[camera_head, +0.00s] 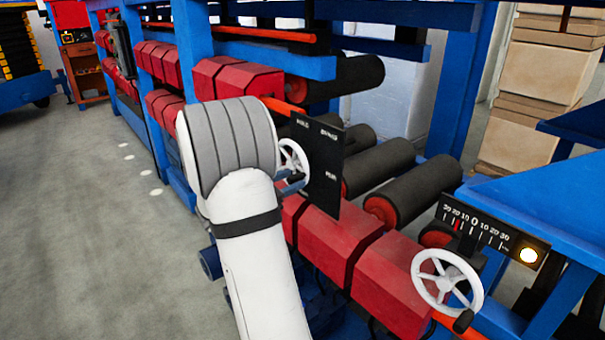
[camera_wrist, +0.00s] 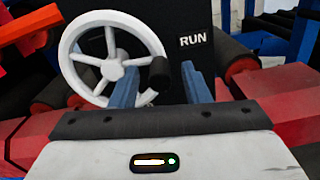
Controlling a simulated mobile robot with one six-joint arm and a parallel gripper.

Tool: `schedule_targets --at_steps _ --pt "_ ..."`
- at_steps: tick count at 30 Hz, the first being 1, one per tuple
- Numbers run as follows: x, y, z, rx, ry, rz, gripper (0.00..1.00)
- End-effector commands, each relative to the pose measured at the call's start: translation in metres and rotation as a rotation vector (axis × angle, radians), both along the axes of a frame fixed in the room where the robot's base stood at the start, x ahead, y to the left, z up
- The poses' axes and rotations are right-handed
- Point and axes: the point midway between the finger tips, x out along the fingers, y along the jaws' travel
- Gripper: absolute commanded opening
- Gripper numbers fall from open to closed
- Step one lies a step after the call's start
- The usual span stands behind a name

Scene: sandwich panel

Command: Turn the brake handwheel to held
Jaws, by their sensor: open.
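The left finger overlaps the wheel's lower right. I cannot tell whether the fingers touch the knob.
A second white handwheel (camera_head: 447,282) stands at the lower right, below a numbered scale (camera_head: 490,226) with a lit lamp (camera_head: 528,255). Red housings (camera_head: 350,262), dark rollers (camera_head: 410,195) and blue frame posts crowd the machine. The grey floor (camera_head: 105,240) at the left is clear.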

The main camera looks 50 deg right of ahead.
Motion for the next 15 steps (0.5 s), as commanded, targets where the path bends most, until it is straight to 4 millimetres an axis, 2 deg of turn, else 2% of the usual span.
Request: schedule_targets --at_steps 6,10,15 --pt "-0.005 -0.034 0.001 0.001 0.0 -0.003 0.42" --pt "-0.006 -0.044 0.001 0.002 -0.001 -0.002 0.42" --pt "-0.006 -0.048 0.0 0.002 -0.002 0.0 0.42"
